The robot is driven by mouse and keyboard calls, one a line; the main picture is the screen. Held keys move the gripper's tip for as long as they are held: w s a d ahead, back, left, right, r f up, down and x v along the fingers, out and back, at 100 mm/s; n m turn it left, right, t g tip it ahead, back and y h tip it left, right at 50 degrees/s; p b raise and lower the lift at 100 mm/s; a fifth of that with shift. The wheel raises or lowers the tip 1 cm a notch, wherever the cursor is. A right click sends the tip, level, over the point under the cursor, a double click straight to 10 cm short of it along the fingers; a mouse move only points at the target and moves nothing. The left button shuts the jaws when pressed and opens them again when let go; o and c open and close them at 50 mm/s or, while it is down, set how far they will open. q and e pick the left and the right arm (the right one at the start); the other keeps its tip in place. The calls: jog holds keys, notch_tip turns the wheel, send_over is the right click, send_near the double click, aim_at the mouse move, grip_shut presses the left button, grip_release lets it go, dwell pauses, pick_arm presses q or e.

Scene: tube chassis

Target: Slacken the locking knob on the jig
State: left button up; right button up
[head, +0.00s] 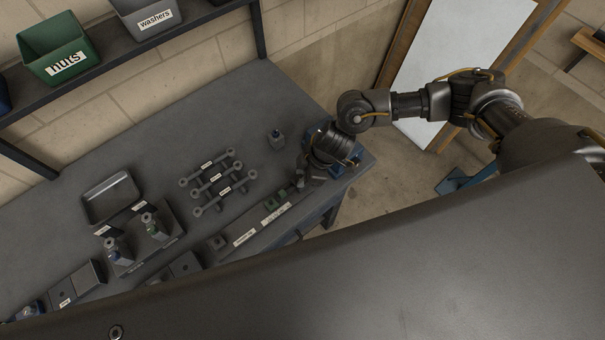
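The jig (243,238) appears to be the long dark bar with white labels along the bench's front edge. My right gripper (299,183) points down over the jig's right end, just right of the green blocks. Its wrist and body cover that end, so I cannot make out the locking knob or whether the fingers touch anything. The finger gap is too small and dark to judge. My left gripper is not in view.
An empty tray (111,196) and a two-bottle holder (147,246) are at left. A shelf holds a green nuts bin (57,48) and grey washers bin (146,17).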

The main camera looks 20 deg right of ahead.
jog(key=c, duration=0.4)
jog(key=n, duration=0.1)
jog(key=n+g+b, duration=0.1)
jog(key=n, duration=0.1)
jog(key=shift+w+f+n, duration=0.1)
jog(key=shift+w+n, duration=0.05)
jog(key=shift+n, duration=0.15)
jog(key=n+g+b, duration=0.1)
jog(key=n+b, duration=0.1)
jog(key=n, duration=0.1)
jog(key=shift+w+f+n+g, duration=0.1)
jog(key=shift+w+n+g, duration=0.05)
jog(key=shift+n+g, duration=0.2)
jog(key=n+g+b, duration=0.1)
jog(key=n+b, duration=0.1)
jog(key=n, duration=0.1)
jog(key=n+g+h+b, duration=0.1)
jog(key=n+b, duration=0.2)
jog(key=shift+w+a+h, duration=0.2)
jog(key=shift+h, duration=0.1)
jog(key=n+h+b, duration=0.1)
jog(key=n, duration=0.1)
jog(key=n+g+b, duration=0.1)
jog(key=n+b, duration=0.1)
jog(key=n, duration=0.1)
jog(key=shift+a+n+h, duration=0.15)
jog(key=shift+n+h, duration=0.1)
jog(key=shift+h, duration=0.15)
